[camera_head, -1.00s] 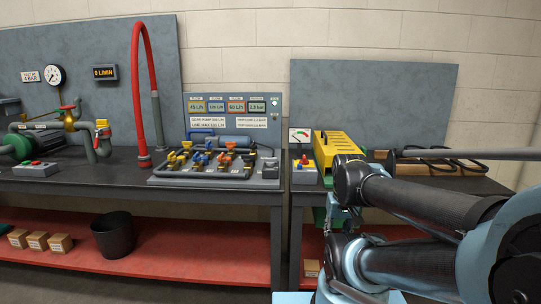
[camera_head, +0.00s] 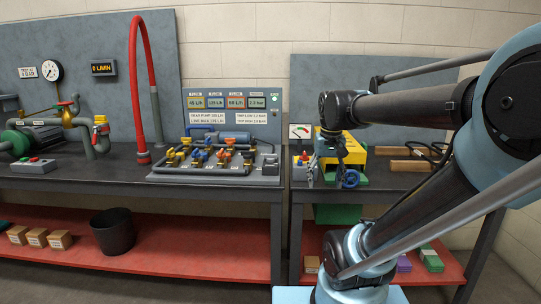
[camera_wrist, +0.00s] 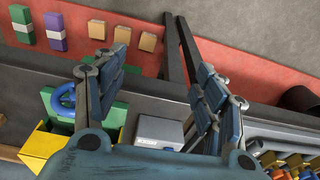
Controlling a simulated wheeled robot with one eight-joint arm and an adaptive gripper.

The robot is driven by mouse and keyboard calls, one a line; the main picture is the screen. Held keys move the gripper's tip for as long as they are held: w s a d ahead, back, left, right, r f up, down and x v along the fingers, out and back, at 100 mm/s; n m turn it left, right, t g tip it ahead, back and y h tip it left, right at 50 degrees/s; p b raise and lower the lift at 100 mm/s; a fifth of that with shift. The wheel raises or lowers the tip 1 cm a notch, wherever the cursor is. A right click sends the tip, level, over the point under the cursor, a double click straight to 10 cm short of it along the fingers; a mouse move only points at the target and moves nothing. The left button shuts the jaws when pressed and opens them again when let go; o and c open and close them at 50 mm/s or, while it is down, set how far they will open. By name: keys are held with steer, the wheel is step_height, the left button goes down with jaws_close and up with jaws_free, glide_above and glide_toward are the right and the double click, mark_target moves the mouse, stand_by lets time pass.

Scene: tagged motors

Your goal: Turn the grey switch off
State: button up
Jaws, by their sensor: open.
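A light grey box (camera_wrist: 158,130) with a small unreadable label lies between my gripper's fingers in the wrist view, on the dark table top. It appears to be the box at the front left of the right table, which had a red knob on top. In the head view it is mostly behind my gripper. Its switch and setting cannot be made out now. My gripper (camera_head: 322,172) points down above that table's front left. In the wrist view my gripper (camera_wrist: 162,90) has its fingers wide apart with nothing held.
A yellow block (camera_wrist: 42,145) and a blue handwheel (camera_wrist: 62,102) on green lie beside the box. The valve manifold (camera_head: 210,170) stands on the left table, across a gap. Another grey button box (camera_head: 33,166) is far left.

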steer(key=w+a+r, duration=0.7)
steer(key=w+r, duration=0.4)
steer(key=w, duration=0.1)
step_height(320, 180, up, 6)
steer(key=g, duration=0.2)
glide_above(271, 158)
steer(key=f, duration=1.6)
steer(key=shift+w+f, duration=0.2)
steer(key=shift+w, duration=0.15)
steer(key=c, duration=1.1)
